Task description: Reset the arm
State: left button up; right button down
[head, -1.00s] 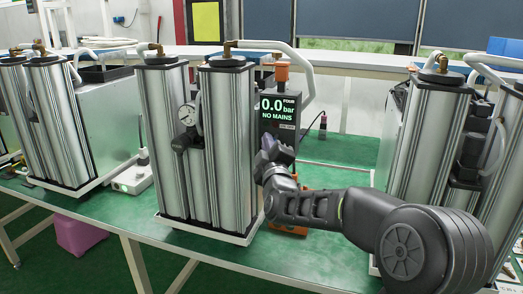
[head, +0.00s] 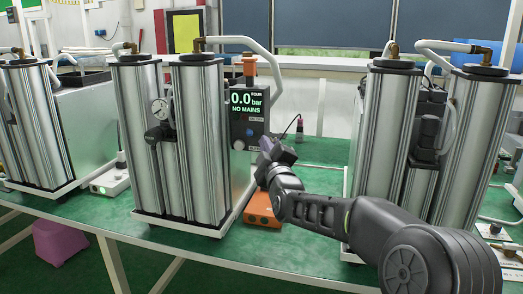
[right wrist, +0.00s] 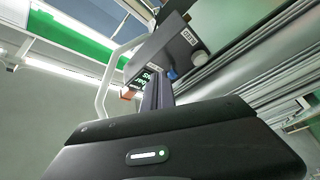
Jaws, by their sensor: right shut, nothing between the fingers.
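My right arm comes in from the lower right in the head view. Its gripper (head: 270,147) is shut and empty, just right of the middle sieve-column unit (head: 198,140). The unit's display box (head: 248,108) reads 0.0 bar and NO MAINS. In the right wrist view, the dark gripper (right wrist: 157,92) points toward the display box (right wrist: 172,45). I cannot tell the exact gap between them. My left gripper is not in view.
An orange block (head: 263,209) sits on the green bench (head: 312,237) below the gripper. A second column unit (head: 385,140) stands to the right, partly behind my arm. Another unit (head: 35,125) stands at the left.

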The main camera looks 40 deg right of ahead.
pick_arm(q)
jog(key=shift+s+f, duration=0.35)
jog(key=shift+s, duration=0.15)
pick_arm(e)
jog(key=shift+s+d+f, duration=0.15)
jog(key=shift+s+d, duration=0.1)
jog(key=shift+s, duration=0.35)
